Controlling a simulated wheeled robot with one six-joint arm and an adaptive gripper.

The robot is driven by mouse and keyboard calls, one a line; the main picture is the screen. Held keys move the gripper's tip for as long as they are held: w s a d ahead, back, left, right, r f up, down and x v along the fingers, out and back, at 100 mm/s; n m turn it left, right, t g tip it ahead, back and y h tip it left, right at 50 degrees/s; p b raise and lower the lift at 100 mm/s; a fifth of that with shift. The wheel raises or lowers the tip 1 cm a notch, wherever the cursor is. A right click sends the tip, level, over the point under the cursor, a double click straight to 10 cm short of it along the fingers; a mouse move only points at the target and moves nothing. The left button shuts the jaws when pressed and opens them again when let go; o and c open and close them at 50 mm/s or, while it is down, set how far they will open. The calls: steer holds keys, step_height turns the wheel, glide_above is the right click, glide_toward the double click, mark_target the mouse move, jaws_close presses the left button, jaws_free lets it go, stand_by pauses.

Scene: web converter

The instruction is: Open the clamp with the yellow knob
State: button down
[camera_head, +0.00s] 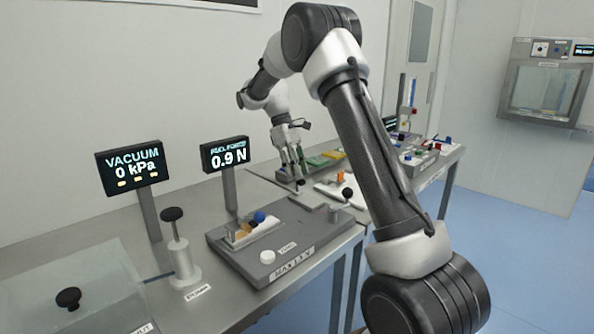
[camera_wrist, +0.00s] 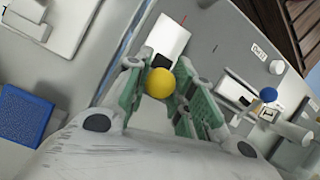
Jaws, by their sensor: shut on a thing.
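The yellow knob (camera_wrist: 160,83) is a round ball in the wrist view. It sits between the two green-padded fingers of my gripper (camera_wrist: 161,66), which are closed around it. A white strip-like part (camera_wrist: 168,36) lies just beyond the knob. A dark piece shows between it and the knob, and the rest of the clamp is hidden by the fingers. In the head view my gripper (camera_head: 290,167) points down at the bench behind the grey plate. I cannot make out the yellow knob there.
Two displays, reading vacuum 0 kPa (camera_head: 133,168) and 0.9 N (camera_head: 228,155), stand behind. A blue block (camera_wrist: 27,115) shows at left in the wrist view.

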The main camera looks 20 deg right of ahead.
steer(key=shift+w+a+f, duration=0.1)
steer(key=shift+w+a, duration=0.05)
steer(key=shift+w, duration=0.05)
stand_by(0.3)
steer(key=c, duration=1.2)
jaws_free()
steer(key=v, duration=1.2)
